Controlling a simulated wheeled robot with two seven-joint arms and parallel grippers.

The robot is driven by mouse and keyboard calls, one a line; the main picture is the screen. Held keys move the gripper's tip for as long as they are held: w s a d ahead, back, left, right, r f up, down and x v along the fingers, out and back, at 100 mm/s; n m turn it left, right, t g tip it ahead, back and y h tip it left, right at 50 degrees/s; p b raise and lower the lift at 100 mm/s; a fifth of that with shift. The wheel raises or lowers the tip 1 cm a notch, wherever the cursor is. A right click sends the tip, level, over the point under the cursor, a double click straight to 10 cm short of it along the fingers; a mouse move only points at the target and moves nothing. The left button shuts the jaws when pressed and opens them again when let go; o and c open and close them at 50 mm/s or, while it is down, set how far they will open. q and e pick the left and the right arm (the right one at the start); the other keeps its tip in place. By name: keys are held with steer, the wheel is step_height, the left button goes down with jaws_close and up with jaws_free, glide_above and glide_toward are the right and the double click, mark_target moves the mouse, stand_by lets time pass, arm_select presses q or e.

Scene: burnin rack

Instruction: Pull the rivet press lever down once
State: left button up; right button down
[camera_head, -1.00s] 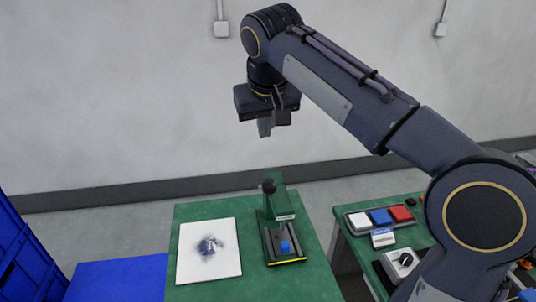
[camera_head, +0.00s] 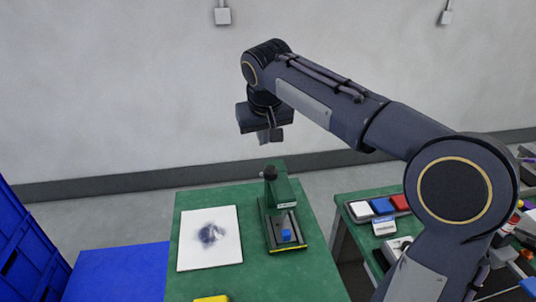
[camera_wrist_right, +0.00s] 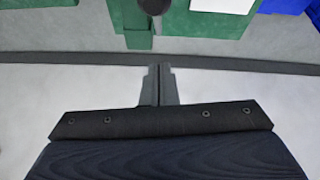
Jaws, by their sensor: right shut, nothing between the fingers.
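The green rivet press (camera_head: 281,212) stands on the green table, with a blue piece (camera_head: 286,235) on its bed. Its dark round lever knob (camera_head: 269,171) shows at the top left of the press; it also shows at the top edge of the right wrist view (camera_wrist_right: 154,5). My right gripper (camera_head: 270,139) hangs above the press in the head view, pointing down, apart from the knob. In the right wrist view its two fingers (camera_wrist_right: 157,84) are together with nothing between them. My left gripper is not in view.
A white sheet with a dark smudge (camera_head: 209,238) lies left of the press. Blue crates (camera_head: 30,250) stand at the far left. A second table at right holds a tray of white, blue and red blocks (camera_head: 381,207). A yellow item (camera_head: 211,299) shows at the bottom edge.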

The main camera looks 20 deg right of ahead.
mark_target(266, 173)
steer(key=shift+s+a+f, duration=0.1)
steer(key=shift+s+f, duration=1.35)
steer(key=shift+f, duration=0.1)
